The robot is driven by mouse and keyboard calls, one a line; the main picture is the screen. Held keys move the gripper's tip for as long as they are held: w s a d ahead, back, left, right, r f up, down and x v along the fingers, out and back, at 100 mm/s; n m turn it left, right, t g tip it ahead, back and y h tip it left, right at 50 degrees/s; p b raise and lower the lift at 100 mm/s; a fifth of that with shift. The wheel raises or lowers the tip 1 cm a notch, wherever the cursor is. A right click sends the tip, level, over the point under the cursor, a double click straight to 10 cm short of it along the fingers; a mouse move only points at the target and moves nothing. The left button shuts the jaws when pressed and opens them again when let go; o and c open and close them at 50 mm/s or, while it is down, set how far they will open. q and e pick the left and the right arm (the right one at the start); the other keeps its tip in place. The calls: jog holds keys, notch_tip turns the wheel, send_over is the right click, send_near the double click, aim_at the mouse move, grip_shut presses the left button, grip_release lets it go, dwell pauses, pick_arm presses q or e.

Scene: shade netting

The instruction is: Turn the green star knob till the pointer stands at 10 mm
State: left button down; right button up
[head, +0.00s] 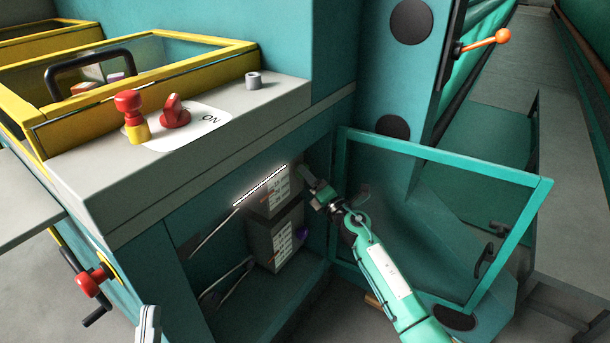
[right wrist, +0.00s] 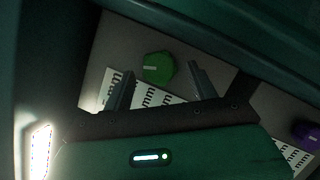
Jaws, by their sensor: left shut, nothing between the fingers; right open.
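The green knob (right wrist: 158,68) shows in the right wrist view on a grey box face, with a short white mark on it. White plates with "mm" lettering (right wrist: 150,97) lie beside it; the numbers and the pointer's reading cannot be made out. My right gripper (head: 309,180) reaches into the open cabinet at the upper box and hides the green knob in the head view. In the right wrist view its open fingers stand on either side of the knob; contact cannot be told. My left gripper (head: 148,325) is shut and empty at the bottom edge, away from the cabinet.
A purple knob (head: 302,232) sits on the lower box (head: 262,243), also in the right wrist view (right wrist: 306,132). The mesh door (head: 440,153) stands open at right. A lit strip (head: 260,187) runs inside. Red controls (head: 174,111) stand on the ledge above.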

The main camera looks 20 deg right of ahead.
pick_arm(q)
jog(key=shift+s+a+r+t, duration=0.15)
jog(key=shift+r+t, duration=0.1)
jog(key=shift+r, duration=0.15)
jog(key=shift+s+a+r+t, duration=0.1)
jog(key=shift+a+r+t, duration=0.05)
jog(key=shift+r+t, duration=0.15)
pick_arm(e)
jog(key=shift+x, duration=1.2)
jog(key=shift+c, duration=0.2)
